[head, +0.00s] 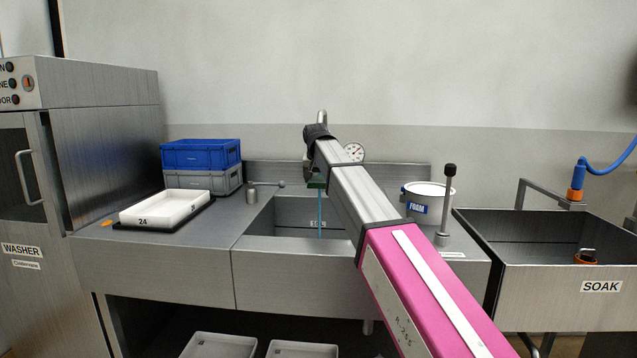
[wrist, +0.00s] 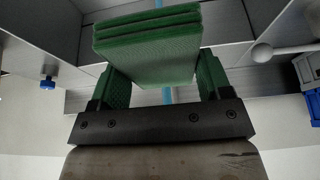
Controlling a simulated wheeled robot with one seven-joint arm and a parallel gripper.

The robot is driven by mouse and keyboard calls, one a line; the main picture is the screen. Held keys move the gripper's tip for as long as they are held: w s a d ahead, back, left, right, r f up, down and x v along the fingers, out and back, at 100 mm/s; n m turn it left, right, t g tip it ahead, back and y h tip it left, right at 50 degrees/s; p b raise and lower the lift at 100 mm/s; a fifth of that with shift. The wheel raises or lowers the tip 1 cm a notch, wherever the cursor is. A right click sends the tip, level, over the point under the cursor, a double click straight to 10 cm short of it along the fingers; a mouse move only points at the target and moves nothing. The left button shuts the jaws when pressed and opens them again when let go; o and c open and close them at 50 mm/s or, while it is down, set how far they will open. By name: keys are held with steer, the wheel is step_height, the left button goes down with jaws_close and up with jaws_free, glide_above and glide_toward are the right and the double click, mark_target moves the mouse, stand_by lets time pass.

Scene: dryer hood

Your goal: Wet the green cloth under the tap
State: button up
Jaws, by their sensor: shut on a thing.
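My gripper (head: 316,168) is shut on the green cloth (head: 317,183) and holds it over the sink (head: 285,215). In the wrist view the cloth (wrist: 150,50) is a thick folded pad between my two fingers (wrist: 163,85). The tap's curved metal top (head: 321,117) shows behind my arm; its spout is hidden. A blue water stream (head: 320,212) runs below the cloth into the sink. I cannot tell whether water touches the cloth.
A metal post with a lever (head: 252,193) stands left of the sink. A white tray (head: 165,208) and stacked crates (head: 201,155) are farther left. A FOAM tub (head: 428,193) and a black-knobbed lever (head: 447,205) stand right, before the SOAK basin (head: 560,270).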

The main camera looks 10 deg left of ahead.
mark_target(315, 183)
steer(key=shift+s+d, duration=0.15)
steer(key=shift+s, duration=3.35)
steer(key=s+r, duration=0.4)
steer(key=s, duration=0.1)
steer(key=shift+d, duration=0.1)
